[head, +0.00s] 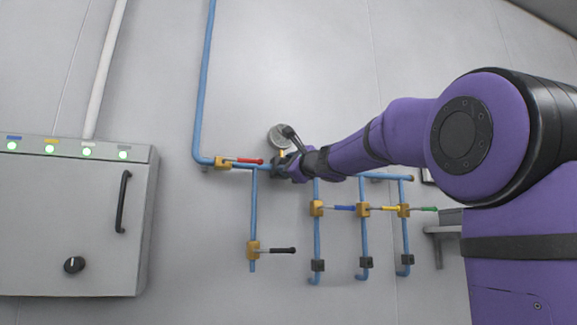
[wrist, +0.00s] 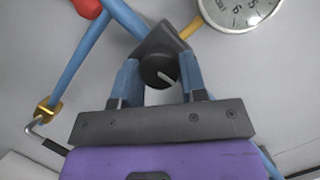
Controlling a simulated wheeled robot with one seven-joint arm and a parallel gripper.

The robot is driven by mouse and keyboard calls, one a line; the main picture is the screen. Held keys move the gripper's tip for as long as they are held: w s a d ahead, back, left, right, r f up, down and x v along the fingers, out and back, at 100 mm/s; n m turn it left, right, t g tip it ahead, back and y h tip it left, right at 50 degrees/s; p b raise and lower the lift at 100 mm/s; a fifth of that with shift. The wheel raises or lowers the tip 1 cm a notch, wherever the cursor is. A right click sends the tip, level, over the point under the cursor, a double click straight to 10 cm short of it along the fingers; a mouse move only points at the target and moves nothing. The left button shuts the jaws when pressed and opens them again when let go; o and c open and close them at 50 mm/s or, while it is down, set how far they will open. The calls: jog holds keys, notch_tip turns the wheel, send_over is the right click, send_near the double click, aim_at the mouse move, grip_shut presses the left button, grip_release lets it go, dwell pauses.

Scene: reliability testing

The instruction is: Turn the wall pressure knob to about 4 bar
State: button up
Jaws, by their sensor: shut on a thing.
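The pressure knob (wrist: 158,68) is black and round with a pale pointer line, on a dark angular body on the blue pipe. My gripper (wrist: 160,76) is shut on the knob, its two blue fingers on either side of it. In the head view my gripper (head: 282,166) is at the wall pipe, just below the round gauge (head: 279,136), and hides the knob. The gauge also shows, cut off, at the top right of the wrist view (wrist: 240,8). Its needle and reading cannot be made out.
A red-handled valve (head: 240,161) is just left of my gripper. A black-handled valve (head: 272,250) is lower down. Blue, yellow and green-handled valves (head: 363,209) stand below right. A grey cabinet (head: 60,215) with green lamps is at the left.

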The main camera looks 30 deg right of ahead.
jog(key=shift+f, duration=0.1)
jog(key=o, duration=0.9)
jog(key=s, duration=0.3)
jog(key=s+f, duration=0.1)
jog(key=s, duration=0.3)
jog(key=s+f, duration=0.1)
jog(key=s, duration=0.2)
jog(key=shift+s+d, duration=0.2)
jog(key=shift+s, duration=0.1)
